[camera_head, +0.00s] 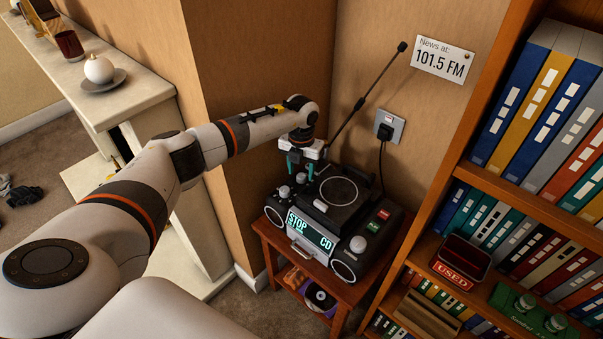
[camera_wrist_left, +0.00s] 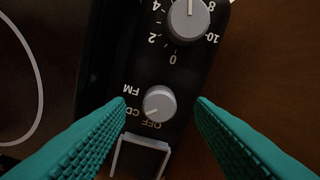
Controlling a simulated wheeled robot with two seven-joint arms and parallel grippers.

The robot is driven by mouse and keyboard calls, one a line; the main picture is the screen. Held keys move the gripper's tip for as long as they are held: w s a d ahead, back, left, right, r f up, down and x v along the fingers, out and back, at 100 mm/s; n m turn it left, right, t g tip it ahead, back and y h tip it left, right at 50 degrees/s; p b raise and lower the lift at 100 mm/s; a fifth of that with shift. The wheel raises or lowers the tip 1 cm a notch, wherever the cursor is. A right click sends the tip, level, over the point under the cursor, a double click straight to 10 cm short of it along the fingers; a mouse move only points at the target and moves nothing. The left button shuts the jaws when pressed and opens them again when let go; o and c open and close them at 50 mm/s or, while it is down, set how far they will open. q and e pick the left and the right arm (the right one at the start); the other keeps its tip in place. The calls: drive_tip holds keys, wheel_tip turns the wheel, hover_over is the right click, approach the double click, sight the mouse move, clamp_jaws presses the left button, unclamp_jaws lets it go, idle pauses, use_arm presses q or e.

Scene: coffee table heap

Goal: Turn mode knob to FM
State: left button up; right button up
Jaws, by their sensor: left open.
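The black and silver radio (camera_head: 337,190) stands on a small wooden table, and its display reads STOP and CD. The grey round mode knob (camera_wrist_left: 159,103) has FM, CD and OFF labels around it. Its pointer mark is faint and appears to face the CD side. My left gripper (camera_head: 301,168) is over the radio's back left, pointing down. In the left wrist view its teal fingers (camera_wrist_left: 162,108) are open, one on either side of the mode knob, with visible gaps. Whether they are level with the knob is unclear. My right gripper is out of view.
A larger numbered knob (camera_wrist_left: 188,20) is near the mode knob. The antenna (camera_head: 360,105) rises beside my left gripper. A sign (camera_head: 443,61) reads "News at: 101.5 FM". A bookshelf (camera_head: 520,204) stands close on the right, and a wall corner is at the left.

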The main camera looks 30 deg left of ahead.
use_arm(q)
drive_tip(key=shift+f, duration=0.75)
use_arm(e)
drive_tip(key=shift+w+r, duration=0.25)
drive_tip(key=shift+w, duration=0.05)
use_arm(q)
drive_tip(key=c, duration=1)
